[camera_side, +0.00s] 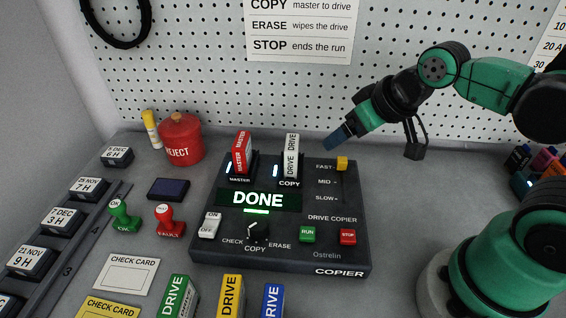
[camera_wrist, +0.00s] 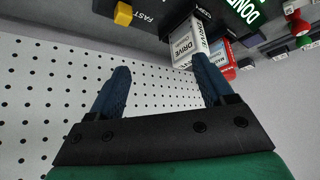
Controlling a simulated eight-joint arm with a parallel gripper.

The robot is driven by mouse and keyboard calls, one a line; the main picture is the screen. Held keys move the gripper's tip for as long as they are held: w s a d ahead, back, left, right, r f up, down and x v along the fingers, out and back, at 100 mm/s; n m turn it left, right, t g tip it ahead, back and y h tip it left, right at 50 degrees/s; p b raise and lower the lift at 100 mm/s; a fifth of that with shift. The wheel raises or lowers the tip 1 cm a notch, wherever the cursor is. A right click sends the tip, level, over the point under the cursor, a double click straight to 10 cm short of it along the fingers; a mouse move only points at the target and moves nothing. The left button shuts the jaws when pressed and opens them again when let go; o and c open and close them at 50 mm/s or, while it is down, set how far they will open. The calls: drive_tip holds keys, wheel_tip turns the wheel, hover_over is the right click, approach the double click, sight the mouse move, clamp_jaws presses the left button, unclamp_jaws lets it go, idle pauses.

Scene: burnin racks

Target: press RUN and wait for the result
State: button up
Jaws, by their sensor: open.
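The drive copier (camera_side: 210,250) stands on the bench, and its display (camera_side: 257,199) reads DONE with a green bar beneath. The green RUN button (camera_side: 307,235) is at the front, left of the red STOP button (camera_side: 348,237). A red drive (camera_side: 241,152) stands upright in the MASTER slot and a white drive (camera_side: 291,155) in the COPY slot, each with a lit strip beside it. The mode knob (camera_side: 256,232) sits among CHECK, COPY and ERASE. My gripper (camera_side: 333,143) is above and behind the copier's back right; in the wrist view its blue fingers (camera_wrist: 160,85) are apart and empty.
A yellow speed slider (camera_side: 342,163) is at FAST. A red REJECT can (camera_side: 181,140), green stamp (camera_side: 123,216) and red stamp (camera_side: 168,219) stand at left. Several boxed drives (camera_side: 230,294) stand in front. A pegboard (camera_side: 210,60) closes the back.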

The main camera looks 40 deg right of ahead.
clamp_jaws()
idle(0.3)
idle(1.6)
